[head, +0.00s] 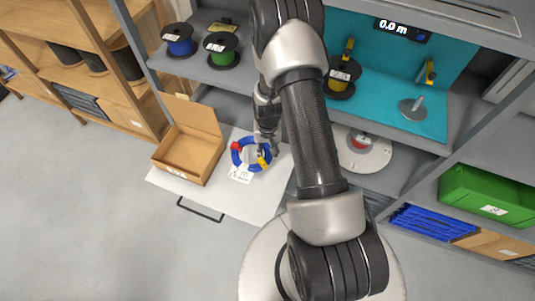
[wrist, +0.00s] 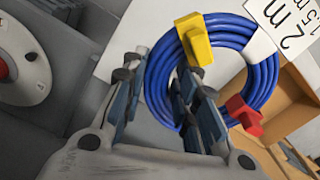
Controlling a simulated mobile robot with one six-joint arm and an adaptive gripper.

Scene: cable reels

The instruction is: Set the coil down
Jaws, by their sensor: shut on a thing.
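The coil of blue cable (head: 238,158) has a yellow clip and a red clip on it. It is over the white pull-out board (head: 225,199), just right of the open cardboard box (head: 205,166). In the wrist view, one side of the coil (wrist: 158,84) passes between the fingers of my gripper (wrist: 163,92), which is shut on it. The gripper is partly hidden by my arm in the head view. I cannot tell whether the coil touches the board. A white label reading "2 m" (wrist: 283,22) is beside the coil in the wrist view.
Blue (head: 180,40) and green (head: 222,50) cable reels stand on the shelf above, with a yellow reel (head: 342,77) near a teal panel. A round white disc (head: 362,149) is right of the board. A green crate (head: 487,193) is at the far right. The front-left floor is clear.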

